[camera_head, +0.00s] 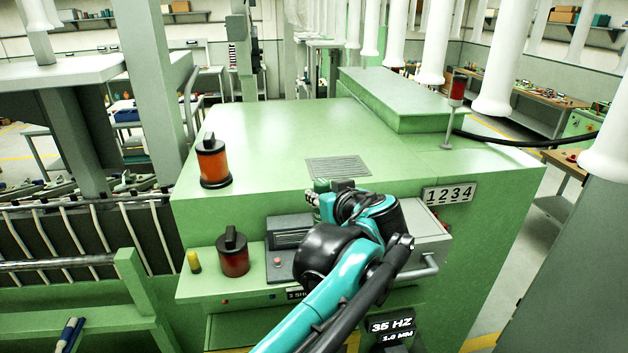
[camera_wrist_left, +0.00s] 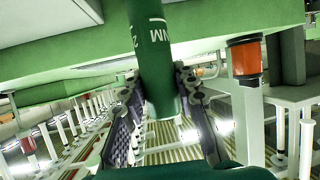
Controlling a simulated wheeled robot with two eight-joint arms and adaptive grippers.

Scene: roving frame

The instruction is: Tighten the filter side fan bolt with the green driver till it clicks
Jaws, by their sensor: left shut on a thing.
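The green driver (camera_wrist_left: 152,45) is a dark green cylinder with white lettering, of which "NM" can be read. My left gripper (camera_wrist_left: 160,92) is shut on it, with one dark finger on each side. In the head view my left gripper (camera_head: 318,197) is above the front ledge of the green machine, and only a small green part of the driver (camera_head: 321,186) shows there. The driver's tip is hidden in the head view. I cannot make out the fan bolt in either view. My right gripper is not in view.
The green machine (camera_head: 270,130) fills the middle, with a vent grille (camera_head: 338,168) and a "1234" plate (camera_head: 447,194). An orange canister (camera_head: 213,163) stands on its top, a dark red one (camera_head: 233,258) on the ledge. White posts hang overhead. A railing (camera_head: 80,203) runs at left.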

